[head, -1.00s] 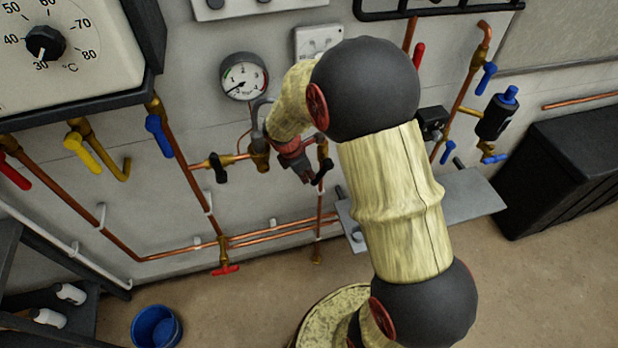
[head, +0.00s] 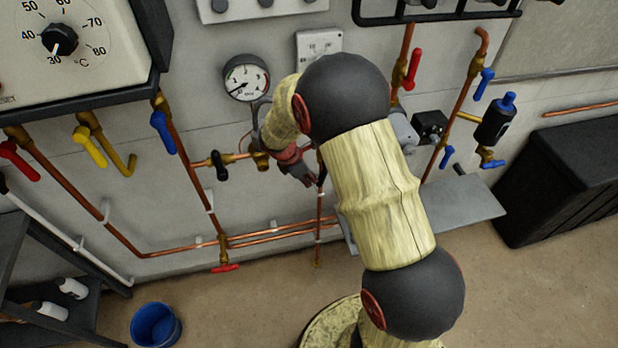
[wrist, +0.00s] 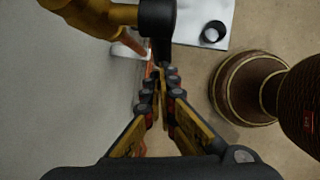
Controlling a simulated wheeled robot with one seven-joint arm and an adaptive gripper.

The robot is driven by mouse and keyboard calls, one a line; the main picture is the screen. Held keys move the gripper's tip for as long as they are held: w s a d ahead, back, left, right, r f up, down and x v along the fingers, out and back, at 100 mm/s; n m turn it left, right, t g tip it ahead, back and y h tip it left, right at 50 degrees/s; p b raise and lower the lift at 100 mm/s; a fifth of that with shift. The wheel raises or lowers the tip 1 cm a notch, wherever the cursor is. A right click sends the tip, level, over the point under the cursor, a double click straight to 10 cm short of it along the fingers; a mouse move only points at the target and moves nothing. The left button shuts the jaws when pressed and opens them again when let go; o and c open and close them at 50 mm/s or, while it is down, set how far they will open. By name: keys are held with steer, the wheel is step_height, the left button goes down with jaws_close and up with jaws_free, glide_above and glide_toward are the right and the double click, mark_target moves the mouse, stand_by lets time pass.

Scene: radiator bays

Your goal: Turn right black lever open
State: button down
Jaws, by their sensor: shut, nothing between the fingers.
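The right black lever (head: 322,171) is on the wall pipework, mostly hidden behind my arm and gripper in the head view. In the wrist view the black lever (wrist: 158,28) hangs from a brass valve body (wrist: 98,14), its free end just beyond my fingertips. My gripper (wrist: 160,78) is shut and empty, with its tips at or very close to the lever's end; I cannot tell whether they touch. In the head view my gripper (head: 309,178) sits beside the lever, left of it. The left black lever (head: 220,165) points down from its brass valve.
A pressure gauge (head: 246,78) is above left of my gripper. Copper pipes (head: 270,236) run below it. A red lever (head: 413,68) and blue levers (head: 484,84) are to the right. A grey shelf (head: 450,215) juts out low on the right. A blue bucket (head: 156,325) stands on the floor.

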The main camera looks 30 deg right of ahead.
steer(key=shift+s+d+f+p, duration=0.15)
steer(key=shift+d+f+p, duration=0.2)
steer(key=shift+d+f, duration=0.15)
stand_by(0.5)
